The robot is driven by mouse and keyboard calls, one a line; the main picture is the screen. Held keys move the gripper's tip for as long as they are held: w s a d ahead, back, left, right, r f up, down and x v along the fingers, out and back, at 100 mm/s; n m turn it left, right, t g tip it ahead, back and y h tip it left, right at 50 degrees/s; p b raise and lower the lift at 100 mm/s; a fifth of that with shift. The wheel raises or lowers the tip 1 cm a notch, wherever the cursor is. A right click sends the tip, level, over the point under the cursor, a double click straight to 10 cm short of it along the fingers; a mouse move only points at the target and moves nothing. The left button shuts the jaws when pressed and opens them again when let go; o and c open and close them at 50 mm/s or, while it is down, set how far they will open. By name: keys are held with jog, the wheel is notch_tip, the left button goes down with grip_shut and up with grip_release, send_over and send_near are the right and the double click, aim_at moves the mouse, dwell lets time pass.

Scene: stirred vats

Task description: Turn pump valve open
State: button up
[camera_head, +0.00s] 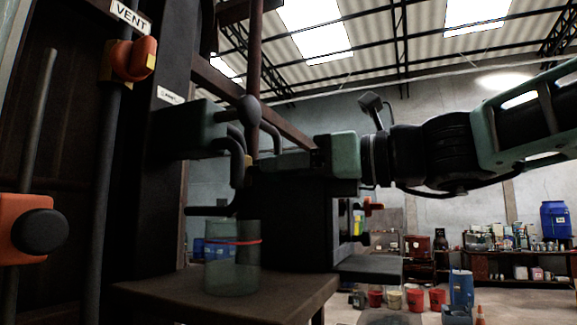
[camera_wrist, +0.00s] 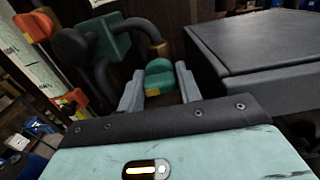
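A teal valve handle (camera_wrist: 159,74) with a yellow part below it shows in the wrist view and looks like the pump valve. My gripper (camera_wrist: 159,72) is open, with one grey finger on each side of the handle. I cannot tell whether either finger touches it. In the head view my gripper (camera_head: 265,160) reaches in from the right to the dark bent pipes. The handle is mostly hidden there; a small yellow part (camera_head: 248,172) shows at the fingers. A teal box (camera_head: 187,130) with pipes sits left of it, below a small label (camera_head: 170,96) too small to read surely.
A clear jar (camera_head: 232,275) with a red band stands on a brown table (camera_head: 285,290) below my gripper. An orange valve (camera_head: 134,60) under a VENT label (camera_head: 130,16) is at upper left. An orange clamp with a black knob (camera_head: 40,231) is at lower left.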

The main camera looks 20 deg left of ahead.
jog(key=n+b, duration=0.1)
jog(key=b, duration=0.1)
jog(key=shift+f+n+b, duration=0.2)
jog(key=shift+n+b, duration=0.1)
jog(key=shift+n, duration=0.1)
jog(key=n+b, duration=0.2)
jog(key=b, duration=0.1)
jog(key=shift+n, duration=0.3)
jog(key=n+b, duration=0.5)
jog(key=n, duration=0.1)
jog(key=n+b, duration=0.3)
jog(key=n, duration=0.1)
jog(key=shift+n, duration=0.3)
jog(key=shift+s+n+b, duration=0.1)
jog(key=shift+n+b, duration=0.7)
jog(key=shift+n, duration=0.6)
jog(key=shift+r, duration=0.1)
